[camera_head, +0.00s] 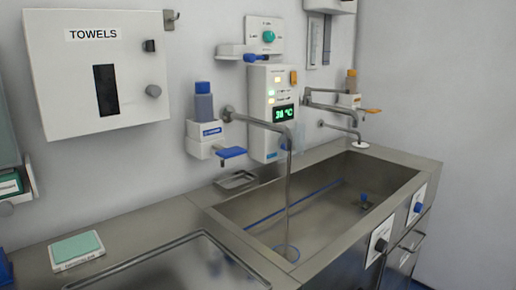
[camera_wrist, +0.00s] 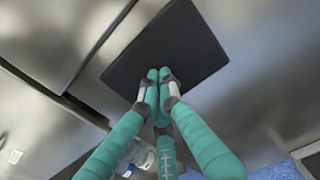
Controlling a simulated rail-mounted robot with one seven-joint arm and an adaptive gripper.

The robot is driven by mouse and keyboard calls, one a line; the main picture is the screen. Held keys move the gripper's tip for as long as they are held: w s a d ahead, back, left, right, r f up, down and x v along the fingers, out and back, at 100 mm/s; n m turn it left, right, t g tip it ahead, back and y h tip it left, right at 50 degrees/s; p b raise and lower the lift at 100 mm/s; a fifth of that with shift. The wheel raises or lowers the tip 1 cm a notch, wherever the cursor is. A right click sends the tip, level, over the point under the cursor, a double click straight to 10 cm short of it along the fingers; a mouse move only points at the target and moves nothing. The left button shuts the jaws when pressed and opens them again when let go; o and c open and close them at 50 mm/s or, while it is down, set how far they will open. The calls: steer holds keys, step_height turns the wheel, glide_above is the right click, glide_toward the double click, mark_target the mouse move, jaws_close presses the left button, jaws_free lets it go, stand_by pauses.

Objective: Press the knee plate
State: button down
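The knee plate (camera_wrist: 165,50) looks to be the dark, nearly square panel on the steel front in the wrist view. It is not seen in the head view. My gripper (camera_wrist: 158,76) has teal fingers, and their tips are together over the plate's lower middle. Nothing shows between the tips. I cannot tell whether they touch the plate or stop just short of it. The fingers cover part of its lower edge. My gripper is not in the head view.
The steel sink (camera_head: 262,215) has a tap (camera_head: 258,122) with a thin vertical column, apparently water, reaching its basin. A control panel (camera_head: 273,112) with a lit display is behind. Knobs (camera_head: 381,245) are on the sink's front. A blue patch (camera_wrist: 278,171) lies at lower right.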

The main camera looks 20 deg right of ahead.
steer(key=v, duration=1.2)
steer(key=shift+p, duration=0.3)
